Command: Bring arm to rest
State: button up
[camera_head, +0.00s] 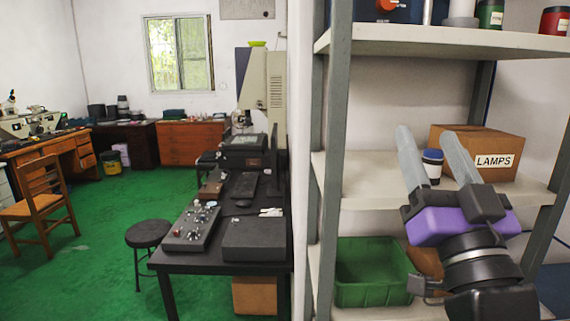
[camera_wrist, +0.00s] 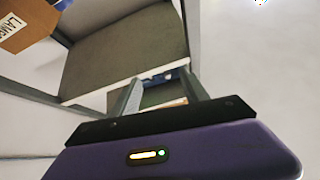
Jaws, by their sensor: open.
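My gripper (camera_head: 436,152) is in front of the shelf unit at the right of the head view. Its two grey fingers are spread apart and point up and a little left, with nothing held between them. A small dark-blue and white jar (camera_head: 432,164) shows behind the gap between the fingers and seems to stand on the middle shelf. In the wrist view the fingers of my gripper (camera_wrist: 160,95) reach toward a shelf, also apart. Whether a finger touches the jar cannot be told.
The shelf unit (camera_head: 340,130) has grey posts. A cardboard LAMPS box (camera_head: 495,158) stands on the middle shelf, right behind the fingers. A green crate (camera_head: 372,290) sits lower down. Jars stand on the top shelf. A black desk (camera_head: 225,262) and a stool (camera_head: 148,234) are left; green floor is open beyond.

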jog(key=s+f+n+g, duration=0.1)
jog(key=s+f, duration=0.4)
jog(key=f, duration=0.9)
jog(key=s+f+g, duration=0.9)
jog(key=s+f, duration=1.9)
jog(key=s, duration=0.4)
jog(key=shift+d+f+b, duration=0.25)
jog(key=shift+d+b, duration=0.2)
jog(key=shift+s, duration=0.1)
